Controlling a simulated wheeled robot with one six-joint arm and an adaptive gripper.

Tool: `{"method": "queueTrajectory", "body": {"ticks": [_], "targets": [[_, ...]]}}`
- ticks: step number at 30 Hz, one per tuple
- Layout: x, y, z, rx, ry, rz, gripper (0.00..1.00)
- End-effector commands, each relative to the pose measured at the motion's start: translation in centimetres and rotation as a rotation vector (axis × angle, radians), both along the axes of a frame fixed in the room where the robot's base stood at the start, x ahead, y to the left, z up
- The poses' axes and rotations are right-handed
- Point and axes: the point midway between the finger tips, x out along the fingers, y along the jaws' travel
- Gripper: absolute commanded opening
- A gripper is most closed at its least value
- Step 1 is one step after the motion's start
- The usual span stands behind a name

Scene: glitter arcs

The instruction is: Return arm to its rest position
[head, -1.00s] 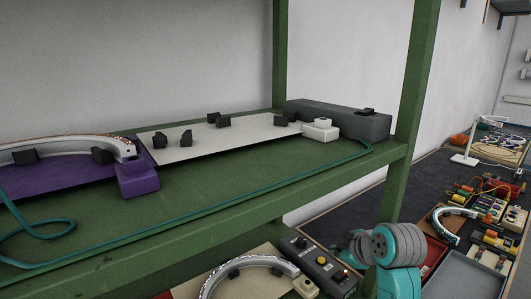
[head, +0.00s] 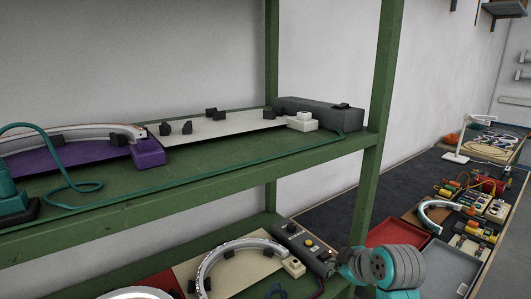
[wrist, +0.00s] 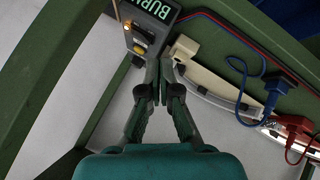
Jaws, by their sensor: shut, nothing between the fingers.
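My gripper (wrist: 160,82) is shut and empty in the wrist view, its two dark fingers together. Past its tips are a cream end block (wrist: 184,48) and a dark box with lettering and a lit amber lamp (wrist: 150,28). I cannot tell the distance between them. In the head view, a teal and grey joint of my arm (head: 385,266) shows at the lower right, beside the lower shelf; my fingers cannot be made out there.
The green rack's post (head: 376,110) stands close to my arm. A glitter arc (head: 207,262) and a control box (head: 305,243) are on the lower shelf. Blue (wrist: 280,82) and red (wrist: 294,123) plugs with cords are right of my gripper. A dark bench (head: 335,215) runs behind.

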Motion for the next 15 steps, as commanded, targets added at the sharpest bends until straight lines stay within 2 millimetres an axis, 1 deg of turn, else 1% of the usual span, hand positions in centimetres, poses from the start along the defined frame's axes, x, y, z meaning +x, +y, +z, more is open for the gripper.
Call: {"method": "queueTrajectory", "body": {"ticks": [8, 11, 14, 15], "targets": [[-1.6, 0.3, -4.2, 0.05, -0.012, -0.062, 0.0], [-2.7, 0.3, -6.4, 0.076, -0.018, -0.096, 0.0], [-4.2, 0.4, -9.1, 0.111, -0.028, -0.141, 0.0], [-5.0, 0.5, -10.2, 0.126, -0.033, -0.16, 0.0]]}}
